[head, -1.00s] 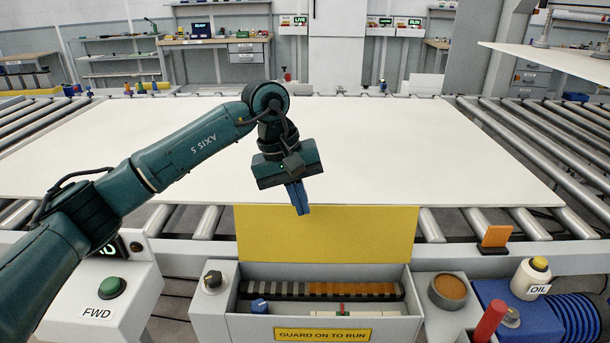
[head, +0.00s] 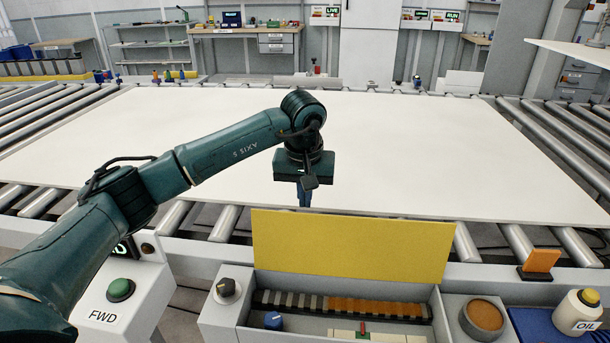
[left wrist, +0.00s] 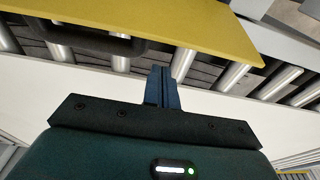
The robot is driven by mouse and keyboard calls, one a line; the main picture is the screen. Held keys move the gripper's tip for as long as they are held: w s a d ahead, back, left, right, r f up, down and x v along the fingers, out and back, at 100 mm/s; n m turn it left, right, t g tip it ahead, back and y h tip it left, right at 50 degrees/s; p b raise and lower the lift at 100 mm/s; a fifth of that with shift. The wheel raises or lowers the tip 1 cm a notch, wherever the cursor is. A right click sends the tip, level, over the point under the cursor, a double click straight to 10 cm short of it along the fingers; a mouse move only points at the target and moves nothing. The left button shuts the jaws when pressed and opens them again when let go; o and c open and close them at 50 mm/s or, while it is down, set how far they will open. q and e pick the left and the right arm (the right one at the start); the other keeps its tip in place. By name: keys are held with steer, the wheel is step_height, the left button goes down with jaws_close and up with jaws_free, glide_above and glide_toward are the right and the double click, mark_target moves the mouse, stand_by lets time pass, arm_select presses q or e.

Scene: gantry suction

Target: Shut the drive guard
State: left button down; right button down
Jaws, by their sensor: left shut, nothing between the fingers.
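The drive guard is a yellow flap (head: 350,246) standing open and upright along the back of a grey drive box (head: 229,313). The chain (head: 340,306) inside the box is uncovered. In the left wrist view the yellow guard (left wrist: 170,22) crosses the top, with a dark handle (left wrist: 85,38) on it. My left gripper (head: 304,204) is shut and empty, pointing down behind the guard's upper edge, over the near edge of the white board. Its blue fingers (left wrist: 162,88) are together, apart from the guard in the left wrist view. My right gripper is not in view.
A large white board (head: 420,150) lies on the rollers behind. To the right are an orange tab (head: 541,261), a round cup (head: 484,316) and an oil bottle (head: 577,311). A knob (head: 227,288) is left of the chain, and a green button (head: 120,289) is further left.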

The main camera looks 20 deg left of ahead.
arm_select(q)
steer(key=shift+s+d+r, duration=0.2)
steer(key=shift+s+r, duration=0.05)
steer(key=shift+s, duration=0.5)
steer(key=shift+s+d+r, duration=0.15)
steer(key=shift+s+r, duration=0.05)
steer(key=shift+s, duration=0.5)
